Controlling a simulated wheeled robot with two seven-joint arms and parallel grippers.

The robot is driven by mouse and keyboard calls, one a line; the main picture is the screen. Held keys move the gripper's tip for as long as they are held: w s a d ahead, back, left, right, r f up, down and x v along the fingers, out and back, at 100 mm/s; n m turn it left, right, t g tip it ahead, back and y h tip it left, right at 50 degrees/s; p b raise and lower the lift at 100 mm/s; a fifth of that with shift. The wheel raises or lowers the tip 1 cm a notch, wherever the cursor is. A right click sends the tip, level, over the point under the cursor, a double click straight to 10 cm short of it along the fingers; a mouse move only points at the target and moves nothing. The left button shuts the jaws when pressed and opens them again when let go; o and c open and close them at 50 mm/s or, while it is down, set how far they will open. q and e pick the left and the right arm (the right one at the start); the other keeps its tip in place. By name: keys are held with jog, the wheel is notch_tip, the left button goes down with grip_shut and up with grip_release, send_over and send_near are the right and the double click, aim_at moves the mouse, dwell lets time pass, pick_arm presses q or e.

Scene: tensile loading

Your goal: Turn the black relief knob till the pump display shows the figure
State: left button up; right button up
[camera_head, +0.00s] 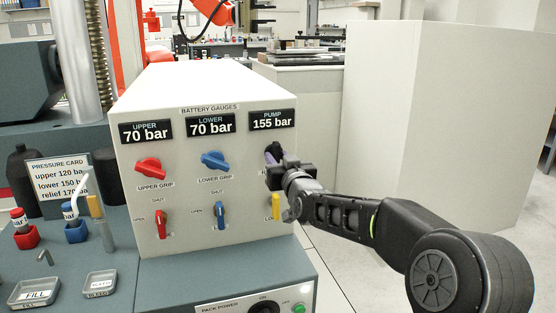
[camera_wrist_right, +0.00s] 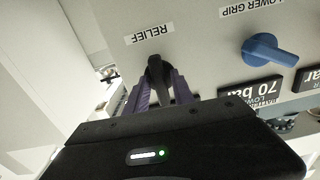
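The black relief knob (camera_wrist_right: 158,72) is on the panel by the RELIEF label in the right wrist view. My right gripper (camera_wrist_right: 159,88) has its purple fingers on both sides of the knob, closed on it with the tips against its sides. In the head view my right gripper (camera_head: 275,158) hides most of the knob. The pump display (camera_head: 272,120) reads 155 bar. The pressure card (camera_head: 60,178) reads upper 120 bar, lower 150 bar and relief 170, its end partly covered. My left gripper is not in view.
The red upper grip knob (camera_head: 150,167) and blue lower grip knob (camera_head: 214,160) sit left of my right gripper. Small red (camera_head: 161,222), blue (camera_head: 221,215) and yellow (camera_head: 276,206) valve levers are below. The upper and lower displays each read 70 bar. A large pale cabinet (camera_head: 420,110) stands right.

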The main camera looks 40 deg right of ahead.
jog(key=shift+o, duration=0.7)
jog(key=v, duration=0.7)
jog(key=shift+s+a+p, duration=0.15)
jog(key=shift+s+p, duration=0.25)
jog(key=shift+p, duration=0.05)
jog(key=shift+s, duration=0.1)
